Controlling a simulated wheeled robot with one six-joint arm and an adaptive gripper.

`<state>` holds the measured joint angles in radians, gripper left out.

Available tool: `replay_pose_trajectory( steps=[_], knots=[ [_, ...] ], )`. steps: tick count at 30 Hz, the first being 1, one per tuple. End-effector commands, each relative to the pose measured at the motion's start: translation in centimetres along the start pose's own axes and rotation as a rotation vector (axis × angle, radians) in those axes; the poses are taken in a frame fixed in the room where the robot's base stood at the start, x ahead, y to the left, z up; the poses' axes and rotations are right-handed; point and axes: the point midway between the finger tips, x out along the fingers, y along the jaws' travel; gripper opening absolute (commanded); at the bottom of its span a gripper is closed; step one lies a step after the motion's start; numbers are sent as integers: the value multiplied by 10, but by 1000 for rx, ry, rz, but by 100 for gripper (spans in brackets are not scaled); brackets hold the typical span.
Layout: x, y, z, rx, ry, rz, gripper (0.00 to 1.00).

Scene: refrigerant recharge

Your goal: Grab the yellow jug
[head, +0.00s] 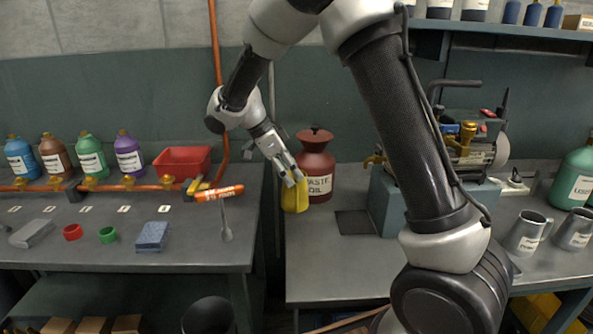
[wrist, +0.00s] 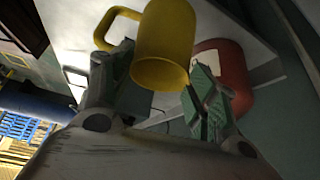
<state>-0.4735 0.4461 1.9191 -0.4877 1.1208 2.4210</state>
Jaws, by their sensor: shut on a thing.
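The yellow jug (head: 296,197) is at the left end of the right bench, beside the dark red waste oil container (head: 317,168). My gripper (head: 291,178) reaches down to the jug from the upper left and is shut on it. In the wrist view the jug (wrist: 167,42) lies between the two finger pads of my gripper (wrist: 160,90), with its yellow handle to the left. I cannot tell whether its base touches the bench.
The left bench holds several coloured bottles (head: 90,155), a red bin (head: 183,161), a blue sponge (head: 152,236) and an orange tube (head: 219,193). A pump machine (head: 460,150) and metal mugs (head: 528,232) stand on the right bench. Its front left is clear.

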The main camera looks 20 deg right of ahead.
Motion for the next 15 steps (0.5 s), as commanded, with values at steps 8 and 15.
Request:
replay_pose_trajectory(
  steps=[8, 15],
  knots=[
    [-3, -1, 6, -1, 0, 0, 9],
    [-4, -1, 6, -1, 1, 0, 9]
  ],
)
